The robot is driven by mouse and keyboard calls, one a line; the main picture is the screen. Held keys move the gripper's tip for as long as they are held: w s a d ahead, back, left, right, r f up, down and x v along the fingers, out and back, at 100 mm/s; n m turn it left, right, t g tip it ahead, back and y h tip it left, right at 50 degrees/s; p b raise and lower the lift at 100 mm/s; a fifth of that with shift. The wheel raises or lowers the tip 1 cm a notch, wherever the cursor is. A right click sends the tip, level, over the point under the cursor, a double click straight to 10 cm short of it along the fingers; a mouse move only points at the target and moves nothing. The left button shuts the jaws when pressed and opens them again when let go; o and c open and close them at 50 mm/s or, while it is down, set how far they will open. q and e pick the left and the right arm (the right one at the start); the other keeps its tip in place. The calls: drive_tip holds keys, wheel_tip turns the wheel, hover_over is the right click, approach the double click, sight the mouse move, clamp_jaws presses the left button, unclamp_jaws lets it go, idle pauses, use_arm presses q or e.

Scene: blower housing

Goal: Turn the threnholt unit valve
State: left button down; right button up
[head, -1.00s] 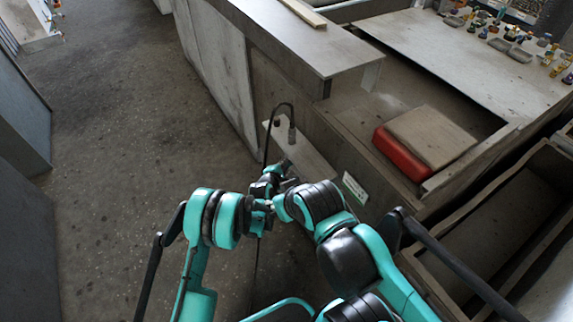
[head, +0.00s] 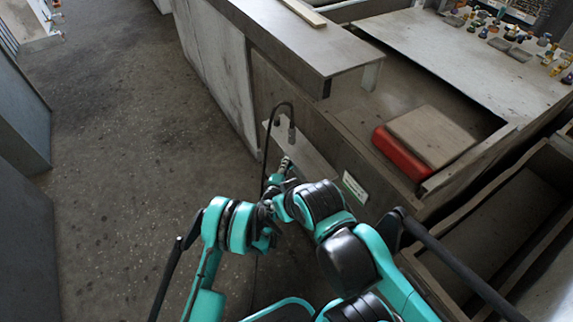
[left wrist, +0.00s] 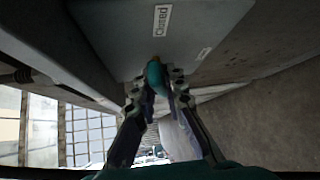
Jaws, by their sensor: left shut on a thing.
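In the left wrist view, a small teal valve handle (left wrist: 154,72) stands out from a grey panel (left wrist: 110,45). My left gripper (left wrist: 157,92) is shut on the handle, one finger on each side. In the head view, my left gripper (head: 284,170) is low by the pale fixture (head: 312,155) at the cabinet's side; the handle cannot be made out there. I cannot make out my right gripper.
A black hose (head: 270,130) loops up beside the fixture. A long cabinet (head: 300,45) runs behind it, with a red box (head: 400,155) in an open bay. Open wooden bins (head: 490,230) stand at right. The floor (head: 120,130) at left is clear.

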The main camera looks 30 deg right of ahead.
use_arm(q)
drive_tip(key=c, duration=1.6)
unclamp_jaws()
